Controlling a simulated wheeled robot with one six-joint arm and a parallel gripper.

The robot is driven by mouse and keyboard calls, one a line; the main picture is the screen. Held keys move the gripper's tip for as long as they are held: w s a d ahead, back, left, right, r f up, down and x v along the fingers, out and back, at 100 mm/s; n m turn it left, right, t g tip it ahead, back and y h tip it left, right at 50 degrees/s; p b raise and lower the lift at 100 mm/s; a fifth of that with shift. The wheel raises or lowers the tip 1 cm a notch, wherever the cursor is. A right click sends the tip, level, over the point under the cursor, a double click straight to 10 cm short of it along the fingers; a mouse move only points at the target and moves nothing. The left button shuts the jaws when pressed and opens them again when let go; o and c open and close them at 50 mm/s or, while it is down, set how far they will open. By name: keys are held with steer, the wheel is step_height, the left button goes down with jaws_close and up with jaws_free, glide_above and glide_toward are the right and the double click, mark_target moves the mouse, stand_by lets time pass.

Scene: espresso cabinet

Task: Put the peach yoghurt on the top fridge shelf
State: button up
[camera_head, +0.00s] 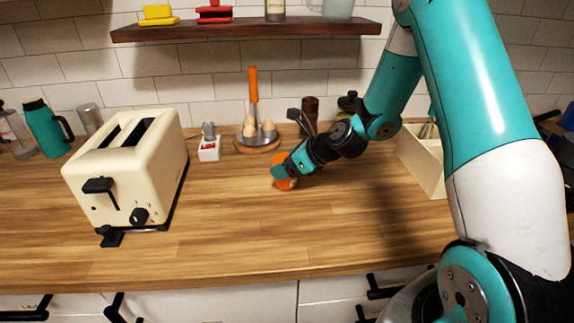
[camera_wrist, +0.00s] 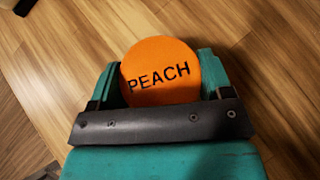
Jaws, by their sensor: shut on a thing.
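The peach yoghurt (camera_wrist: 160,72) has a round orange lid marked PEACH and sits between the two teal fingers of my gripper (camera_wrist: 160,85) in the wrist view. My gripper is shut on it. In the head view, the peach yoghurt (camera_head: 284,184) is a small orange shape at the end of my gripper (camera_head: 283,173), low over the middle of the wooden counter (camera_head: 235,225). I cannot tell whether it touches the counter. No fridge or fridge shelf shows in either view.
A cream toaster (camera_head: 125,165) stands on the left. Behind my gripper are an egg holder (camera_head: 257,140), a small white pot (camera_head: 209,149) and dark bottles. A cream box (camera_head: 422,160) stands right of it. A wooden wall shelf (camera_head: 245,29) hangs above. The counter's front middle is clear.

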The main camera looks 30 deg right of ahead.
steer(key=shift+f, duration=0.25)
steer(key=shift+f, duration=0.1)
steer(key=o, duration=1.1)
steer(key=shift+c, duration=0.2)
